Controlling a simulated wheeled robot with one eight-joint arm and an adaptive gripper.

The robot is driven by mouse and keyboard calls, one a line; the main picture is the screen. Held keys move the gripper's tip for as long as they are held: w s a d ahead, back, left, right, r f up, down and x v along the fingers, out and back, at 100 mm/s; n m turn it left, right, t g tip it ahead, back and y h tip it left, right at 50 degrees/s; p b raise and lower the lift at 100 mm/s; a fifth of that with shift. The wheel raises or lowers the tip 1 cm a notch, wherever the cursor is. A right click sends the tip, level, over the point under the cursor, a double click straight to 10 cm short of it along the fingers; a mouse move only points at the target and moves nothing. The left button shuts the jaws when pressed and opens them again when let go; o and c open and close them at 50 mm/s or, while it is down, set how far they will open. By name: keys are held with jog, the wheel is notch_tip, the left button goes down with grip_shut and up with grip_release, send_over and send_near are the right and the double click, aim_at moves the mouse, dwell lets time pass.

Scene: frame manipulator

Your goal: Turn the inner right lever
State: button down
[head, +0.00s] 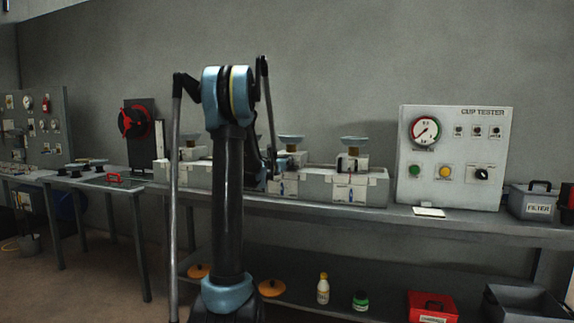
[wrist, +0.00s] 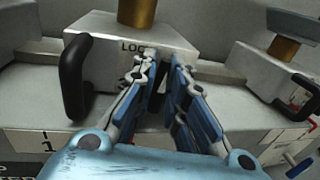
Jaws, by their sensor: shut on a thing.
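In the head view my arm hides much of this block.
Another block with a brass post (wrist: 283,48) and a black lever (wrist: 301,98) stands close on the right. In the head view, the white tester panel (head: 455,155) stands further right on the grey bench (head: 470,222). A grey wall rises behind.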

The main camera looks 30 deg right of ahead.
jog(key=shift+m, duration=0.3)
jog(key=m+y, duration=0.1)
jog(key=m, duration=0.4)
jog(key=m+y, duration=0.1)
jog(key=m, duration=0.1)
jog(key=shift+s+d+f, duration=0.1)
jog(key=shift+s+d, duration=0.05)
jog(key=m, duration=0.4)
jog(key=shift+s+f+t+y, duration=0.1)
jog(key=shift+t+y, duration=0.2)
jog(key=shift+y, duration=0.1)
jog(key=shift+s+d+f+m+t+y, duration=0.1)
jog(key=shift+f+m+t+y, duration=0.1)
jog(key=shift+m, duration=0.8)
jog(key=shift+f+m+t+y, duration=0.1)
jog(key=shift+m+t+y, duration=0.1)
jog(key=shift+m, duration=0.8)
jog(key=c, duration=1.6)
grip_release()
